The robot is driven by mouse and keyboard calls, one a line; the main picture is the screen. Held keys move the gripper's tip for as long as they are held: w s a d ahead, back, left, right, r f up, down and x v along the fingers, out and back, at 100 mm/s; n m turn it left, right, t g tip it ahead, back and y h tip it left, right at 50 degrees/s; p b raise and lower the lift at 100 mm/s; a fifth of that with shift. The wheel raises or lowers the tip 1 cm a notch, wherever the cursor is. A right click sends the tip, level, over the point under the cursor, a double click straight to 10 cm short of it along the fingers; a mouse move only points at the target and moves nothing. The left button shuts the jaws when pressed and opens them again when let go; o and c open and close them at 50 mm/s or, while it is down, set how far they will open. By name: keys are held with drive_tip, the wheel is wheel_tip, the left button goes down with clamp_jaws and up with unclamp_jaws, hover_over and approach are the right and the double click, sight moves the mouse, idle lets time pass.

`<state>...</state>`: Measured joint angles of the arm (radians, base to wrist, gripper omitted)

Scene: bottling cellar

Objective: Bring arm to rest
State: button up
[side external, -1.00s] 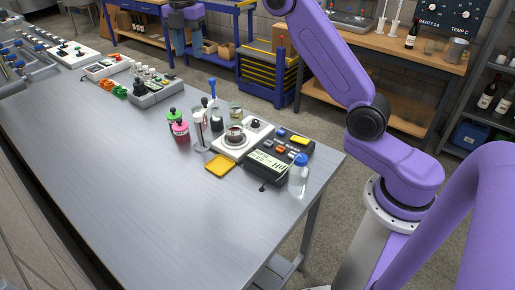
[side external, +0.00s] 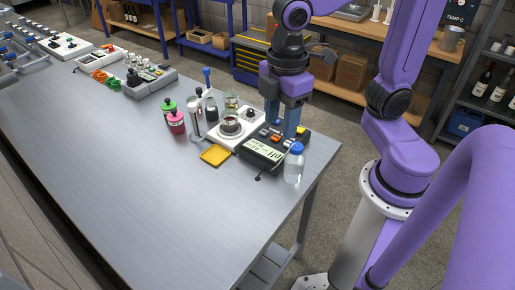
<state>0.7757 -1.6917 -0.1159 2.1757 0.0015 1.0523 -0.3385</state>
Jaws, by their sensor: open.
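My gripper (side external: 281,128) points straight down at the right end of the steel table (side external: 150,190). Its two blue fingers are apart, with nothing seen between them. In the picture the fingertips overlap the back of the pH meter (side external: 263,155) with its orange and grey keys. I cannot tell whether they touch it or hang above or behind it. My purple arm reaches in from the right.
A blue-capped bottle (side external: 294,167) stands right of the meter. A white stirrer plate (side external: 222,139), a yellow tray (side external: 216,155) and pink (side external: 176,123) and green bottles stand to the left. The table's front left is bare. Shelves and benches stand behind.

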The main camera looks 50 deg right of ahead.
drive_tip(key=s+d+f+m, duration=0.1)
drive_tip(key=s+d+f, duration=0.3)
drive_tip(key=s, duration=0.4)
drive_tip(key=shift+s+d+m, duration=0.2)
drive_tip(key=shift+d+m, duration=0.2)
drive_tip(key=shift+d, duration=0.1)
